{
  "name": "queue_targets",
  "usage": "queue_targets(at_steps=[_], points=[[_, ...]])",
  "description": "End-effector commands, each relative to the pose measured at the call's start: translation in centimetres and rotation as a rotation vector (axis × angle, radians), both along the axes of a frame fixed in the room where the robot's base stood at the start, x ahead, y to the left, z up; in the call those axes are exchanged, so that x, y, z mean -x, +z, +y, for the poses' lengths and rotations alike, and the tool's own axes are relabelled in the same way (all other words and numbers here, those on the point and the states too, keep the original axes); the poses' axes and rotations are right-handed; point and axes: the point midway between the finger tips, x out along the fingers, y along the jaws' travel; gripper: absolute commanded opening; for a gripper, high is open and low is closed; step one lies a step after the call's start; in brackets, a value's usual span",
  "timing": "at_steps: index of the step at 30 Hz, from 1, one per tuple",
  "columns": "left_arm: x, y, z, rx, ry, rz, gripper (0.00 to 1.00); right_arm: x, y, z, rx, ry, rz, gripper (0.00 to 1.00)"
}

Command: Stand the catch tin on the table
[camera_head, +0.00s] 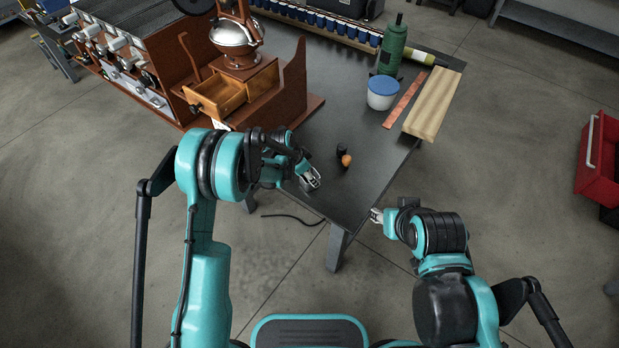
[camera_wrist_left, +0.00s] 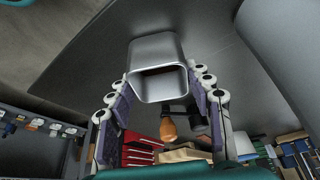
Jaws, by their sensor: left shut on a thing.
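The catch tin (camera_wrist_left: 153,50) is a small grey metal box with an open mouth, in the left wrist view. My left gripper (camera_wrist_left: 160,88) has its fingers on both sides of the tin and is shut on it. In the head view the left gripper (camera_head: 311,180) is over the front part of the dark table (camera_head: 385,160), where the tin shows only as a small silvery piece. I cannot tell whether the tin touches the tabletop. My right gripper (camera_head: 376,215) is off the table's front right edge, too small to tell open or shut.
A small orange-and-black object (camera_head: 345,158) lies right of the left gripper. A wooden machine with an open drawer (camera_head: 217,95) stands at the left. The front right tabletop is clear.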

Motion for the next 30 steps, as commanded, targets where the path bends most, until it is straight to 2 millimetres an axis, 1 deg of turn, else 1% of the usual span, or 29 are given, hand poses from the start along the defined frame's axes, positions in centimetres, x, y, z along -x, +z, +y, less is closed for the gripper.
queue_targets(at_steps=[5,9,10,12,20,23,26,29,30], points=[[0.0,0.2,0.0,0.0,0.0,0.0,0.21,0.0,0.2,0.0,0.0,0.0,0.0,0.4],[0.0,-0.3,0.0,0.0,0.0,0.0,0.21,0.0,-0.3,0.0,0.0,0.0,0.0,0.4],[0.0,-0.2,0.0,0.0,0.0,0.0,0.56,0.0,-0.2,0.0,0.0,0.0,0.0,0.4],[0.0,-0.1,0.0,0.0,0.0,0.0,0.72,0.0,-0.2,0.0,0.0,0.0,0.0,0.4],[0.0,-0.1,0.0,0.0,0.0,0.0,0.72,0.0,-0.1,0.0,0.0,0.0,0.0,0.4],[0.0,0.2,0.0,0.0,0.0,0.0,0.72,0.0,0.2,0.0,0.0,0.0,0.0,0.4],[0.2,1.2,0.3,0.0,0.001,0.0,0.72,0.0,0.7,0.0,0.0,0.0,0.0,0.4],[0.6,3.1,0.9,0.0,0.002,0.0,0.72,0.0,1.5,0.0,0.0,0.0,0.0,0.4],[0.8,4.0,1.3,0.0,0.003,0.0,0.72,0.0,1.9,0.0,0.0,0.0,0.0,0.4]])
